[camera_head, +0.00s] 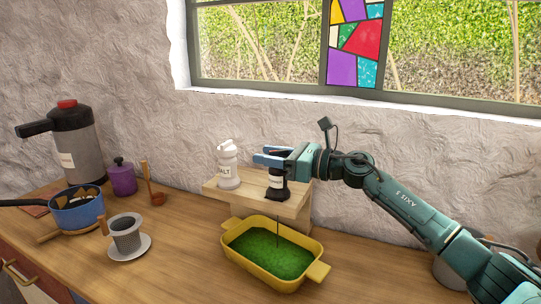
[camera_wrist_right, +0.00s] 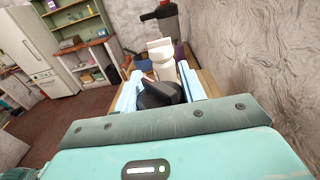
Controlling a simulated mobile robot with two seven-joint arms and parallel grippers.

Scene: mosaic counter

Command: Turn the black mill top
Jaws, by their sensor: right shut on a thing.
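The black mill (camera_head: 277,188) stands upright on a light wooden stand (camera_head: 291,209), its top largely covered by my right gripper (camera_head: 268,156) in the head view. In the right wrist view, the rounded black top (camera_wrist_right: 158,95) sits between the two light-blue fingers, and my right gripper is shut on it. A thin dark vertical line runs from below the mill to the green contents of a yellow dish (camera_head: 230,255) in front of the stand. My left gripper is not in view.
A white salt mill (camera_head: 228,168) stands left of the black mill on the same stand. Further left are a metal filter cup on a saucer (camera_head: 130,252), a blue pot (camera_head: 76,210), a purple jar (camera_head: 122,178) and a grey dispenser (camera_head: 76,145).

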